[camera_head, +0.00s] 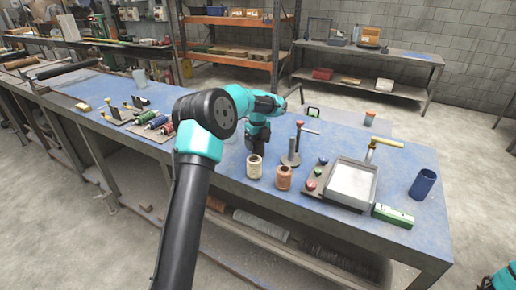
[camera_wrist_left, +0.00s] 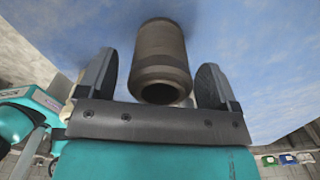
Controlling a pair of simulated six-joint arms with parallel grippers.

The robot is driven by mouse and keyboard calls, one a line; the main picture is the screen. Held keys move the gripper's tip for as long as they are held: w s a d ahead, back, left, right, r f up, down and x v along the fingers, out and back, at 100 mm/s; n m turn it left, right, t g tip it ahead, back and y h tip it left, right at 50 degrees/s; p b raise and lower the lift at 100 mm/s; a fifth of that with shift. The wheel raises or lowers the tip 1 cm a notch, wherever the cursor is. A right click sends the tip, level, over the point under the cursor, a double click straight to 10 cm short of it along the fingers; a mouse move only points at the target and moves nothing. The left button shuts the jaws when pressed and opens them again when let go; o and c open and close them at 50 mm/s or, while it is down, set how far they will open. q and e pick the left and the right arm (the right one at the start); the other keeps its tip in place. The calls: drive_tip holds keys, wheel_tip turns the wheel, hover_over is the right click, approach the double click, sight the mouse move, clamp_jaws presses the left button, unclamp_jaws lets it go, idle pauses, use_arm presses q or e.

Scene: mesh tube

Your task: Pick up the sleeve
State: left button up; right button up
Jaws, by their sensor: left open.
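A grey-brown hollow cylinder with stepped rings, which looks like the sleeve (camera_wrist_left: 162,50), shows in the left wrist view. Its round open end faces the camera. My left gripper (camera_wrist_left: 159,70) is open, with one finger on each side of it and a visible gap at both sides. In the head view my left gripper (camera_head: 261,148) points down at the bench, close behind a cream ribbed cylinder (camera_head: 254,168). A copper ribbed cylinder (camera_head: 284,178) stands just right of that. I cannot tell which head-view object is the cylinder in the wrist view. My right gripper is not in view.
On the blue bench (camera_head: 330,232), a post on a base (camera_head: 291,158), a grey tray (camera_head: 351,184), a green box (camera_head: 393,216) and a dark blue cup (camera_head: 423,185) stand to the right. Tools and coloured rolls (camera_head: 157,122) lie left. The bench's front strip is clear.

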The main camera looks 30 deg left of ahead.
use_arm(q)
wheel_tip(320, 180, down, 2)
drive_tip(key=shift+f, duration=0.15)
idle(0.4)
drive_tip(key=c, duration=1.1)
drive_tip(key=shift+o, duration=0.2)
wheel_tip(320, 180, up, 10)
idle(0.4)
